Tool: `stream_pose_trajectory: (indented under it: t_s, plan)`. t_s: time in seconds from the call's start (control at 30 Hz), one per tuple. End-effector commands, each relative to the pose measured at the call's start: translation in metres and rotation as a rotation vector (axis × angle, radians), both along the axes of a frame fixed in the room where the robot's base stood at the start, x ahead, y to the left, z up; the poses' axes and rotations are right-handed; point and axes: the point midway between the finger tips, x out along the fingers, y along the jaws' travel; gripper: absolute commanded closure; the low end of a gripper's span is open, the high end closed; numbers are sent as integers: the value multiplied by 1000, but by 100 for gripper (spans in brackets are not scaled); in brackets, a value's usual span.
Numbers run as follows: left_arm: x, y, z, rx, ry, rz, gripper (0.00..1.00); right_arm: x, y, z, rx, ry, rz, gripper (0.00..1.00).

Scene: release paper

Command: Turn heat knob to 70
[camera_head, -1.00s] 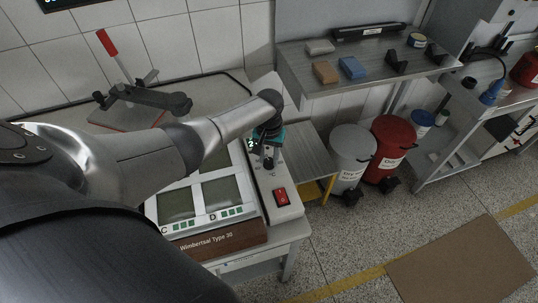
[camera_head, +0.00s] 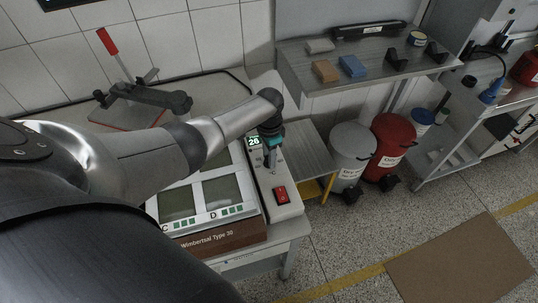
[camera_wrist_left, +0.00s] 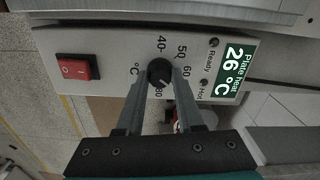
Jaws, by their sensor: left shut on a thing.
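The heat knob (camera_wrist_left: 160,71) is a small black dial on the light control panel (camera_wrist_left: 112,62). Its printed scale shows 40, 50 and 60 beside it, and an 80-like mark lies between my fingers. The 70 mark seems hidden by a finger. A pale pointer line shows on the knob, but its exact reading is unclear. My left gripper (camera_wrist_left: 161,78) is shut on the knob, one finger on each side. In the head view the left gripper (camera_head: 271,161) points down onto the panel. My right gripper is not in view.
A red rocker switch (camera_wrist_left: 77,68) sits on the same panel. The hot plate device (camera_head: 205,200) lies left of the panel. A metal shelf (camera_head: 375,70) and bins (camera_head: 352,152) stand to the right.

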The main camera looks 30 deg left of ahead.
Motion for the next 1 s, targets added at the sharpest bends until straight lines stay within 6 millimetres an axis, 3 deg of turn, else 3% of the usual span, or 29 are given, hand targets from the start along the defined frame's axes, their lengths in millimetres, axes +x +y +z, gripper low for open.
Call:
stream_pose_trajectory:
  t_s: [0.3, 0.83, 0.87, 1.0]
  plan:
    - [1, 0, 1, -1, -3, -121, 100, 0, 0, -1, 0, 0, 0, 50]
    - [1, 0, 1, -1, -4, -145, 100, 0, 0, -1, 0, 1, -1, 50]
    - [1, 0, 1, -1, -4, -145, 63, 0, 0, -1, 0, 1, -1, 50]
    - [1, 0, 1, -1, -3, -144, 47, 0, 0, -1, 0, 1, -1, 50]
